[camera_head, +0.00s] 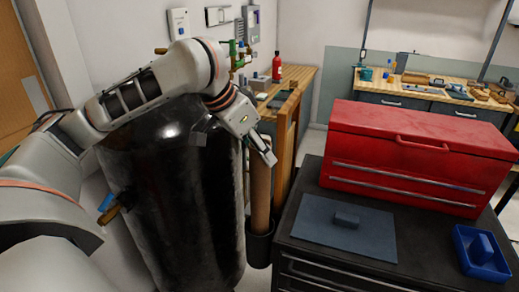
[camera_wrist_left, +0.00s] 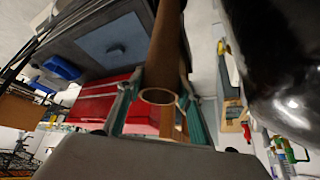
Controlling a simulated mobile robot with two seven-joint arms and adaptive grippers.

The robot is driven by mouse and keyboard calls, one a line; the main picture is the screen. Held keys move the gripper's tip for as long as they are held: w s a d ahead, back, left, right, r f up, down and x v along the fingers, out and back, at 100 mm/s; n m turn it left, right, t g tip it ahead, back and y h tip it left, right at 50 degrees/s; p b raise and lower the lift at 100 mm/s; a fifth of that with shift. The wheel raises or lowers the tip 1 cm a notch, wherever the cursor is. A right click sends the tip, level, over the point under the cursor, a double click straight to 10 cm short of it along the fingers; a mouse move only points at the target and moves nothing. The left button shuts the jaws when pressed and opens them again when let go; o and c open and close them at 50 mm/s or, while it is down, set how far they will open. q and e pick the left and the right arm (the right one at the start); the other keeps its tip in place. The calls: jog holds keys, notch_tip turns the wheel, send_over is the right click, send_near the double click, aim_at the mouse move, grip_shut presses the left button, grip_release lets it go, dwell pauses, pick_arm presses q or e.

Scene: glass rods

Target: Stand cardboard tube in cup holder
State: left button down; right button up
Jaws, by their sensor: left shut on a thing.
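The brown cardboard tube (camera_head: 261,195) stands about upright beside the black cabinet's left side in the head view. Its lower end goes into the mouth of the black cup holder (camera_head: 259,249); whether it touches the bottom is hidden. My left gripper (camera_head: 264,153) is shut on the tube near its upper end. In the left wrist view the tube (camera_wrist_left: 168,45) runs between the green-edged fingers of the left gripper (camera_wrist_left: 160,98), its open round end facing the camera. The cup holder is not clear there. My right gripper is not in view.
A large glossy black cylinder (camera_head: 170,190) stands close left of the tube. On the black cabinet (camera_head: 300,255) are a red toolbox (camera_head: 410,150), a grey-blue mat (camera_head: 320,232) with a dark block, and a blue tray (camera_head: 468,262). Wooden workbenches stand behind.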

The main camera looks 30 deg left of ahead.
pick_arm(q)
jog(key=c, duration=1.4)
grip_release()
jog(key=shift+o, duration=0.2)
jog(key=shift+s+a+r, duration=0.1)
jog(key=shift+s+r, duration=0.1)
jog(key=shift+r, duration=0.4)
jog(key=v, duration=1.1)
jog(key=shift+s, duration=0.1)
